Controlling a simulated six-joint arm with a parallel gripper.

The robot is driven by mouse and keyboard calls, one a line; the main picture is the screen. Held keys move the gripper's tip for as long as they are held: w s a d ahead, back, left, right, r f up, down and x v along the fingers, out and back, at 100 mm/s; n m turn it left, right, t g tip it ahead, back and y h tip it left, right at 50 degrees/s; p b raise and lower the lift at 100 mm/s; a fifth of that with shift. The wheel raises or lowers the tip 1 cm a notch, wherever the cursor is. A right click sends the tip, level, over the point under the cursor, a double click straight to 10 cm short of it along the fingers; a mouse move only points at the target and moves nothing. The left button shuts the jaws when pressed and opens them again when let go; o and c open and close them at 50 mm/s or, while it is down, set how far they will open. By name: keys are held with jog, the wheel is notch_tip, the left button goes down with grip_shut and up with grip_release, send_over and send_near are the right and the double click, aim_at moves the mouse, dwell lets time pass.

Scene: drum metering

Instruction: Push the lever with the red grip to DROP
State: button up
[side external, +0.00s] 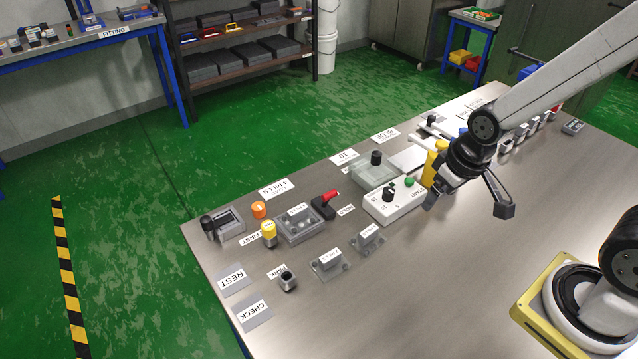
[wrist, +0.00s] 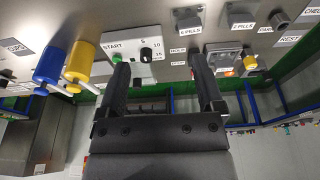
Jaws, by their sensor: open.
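The lever with the red grip (side external: 331,195) stands on a dark base (side external: 322,208) in the left-middle of the bench in the side external view. It is beside a clear-topped grey box (side external: 299,224) and a small label that seems to read HOLD (side external: 346,210). I cannot read a DROP label, and the lever is mostly hidden behind my right finger in the wrist view. My gripper (side external: 470,203) is open and empty, above the bench to the right of the lever and apart from it. Its two fingers also show in the wrist view (wrist: 160,68).
A white START box (side external: 394,202) with a black knob and green button stands between the lever and my gripper. Yellow (wrist: 81,62) and blue (wrist: 54,65) cylinders stand beside it. Small grey blocks (side external: 330,261) lie in front of the lever.

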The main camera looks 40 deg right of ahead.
jog(key=shift+w+a, duration=0.1)
jog(key=shift+w, duration=0.05)
jog(key=c, duration=1)
jog(key=shift+w+a+f, duration=0.1)
jog(key=shift+w+f, duration=0.05)
jog(key=shift+f, duration=0.05)
grip_shut()
jog(key=w+a+f+m+t, duration=0.2)
jog(key=f+m+t, duration=0.1)
jog(key=m, duration=0.2)
jog(key=w+a+f+m+t, duration=0.2)
jog(key=w+f+m+t, duration=0.1)
jog(key=m, duration=0.1)
jog(key=w+a+f+m+t, duration=0.2)
jog(key=f+m+t, duration=0.1)
jog(key=f+m, duration=0.1)
jog(key=shift+w+a+m+t, duration=0.15)
jog(key=shift+a+m+t, duration=0.2)
jog(key=shift+m, duration=0.45)
jog(key=shift+s+a+m+t, duration=0.25)
jog(key=shift+s+m+t, duration=0.35)
jog(key=shift+m+t, duration=0.25)
jog(key=shift+s+a+m+t, duration=0.2)
jog(key=shift+s+m+t, duration=0.4)
jog(key=shift+m+t, duration=0.25)
